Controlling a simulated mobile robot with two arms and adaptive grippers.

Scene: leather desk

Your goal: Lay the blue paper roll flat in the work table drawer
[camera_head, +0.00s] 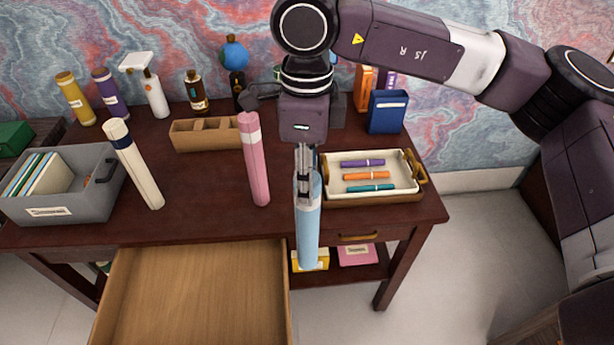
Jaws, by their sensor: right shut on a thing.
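The blue paper roll (308,238) hangs upright, its lower end over the front edge of the desk, just right of the open drawer. My right gripper (306,196) is shut on the roll near its top. The work table drawer (190,300) is pulled out at the front of the desk; its wooden floor looks empty, and its near part is cut off by the frame. A pink roll (256,165) and a cream roll (136,168) with a dark blue band stand on the desktop. My left gripper is not in view.
A tray (374,198) with several coloured markers lies right of the held roll. A grey bin (66,196) of files is at the left. A wooden organiser (205,134), bottles and a globe (233,54) stand behind. A blue box (388,112) stands at the back right.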

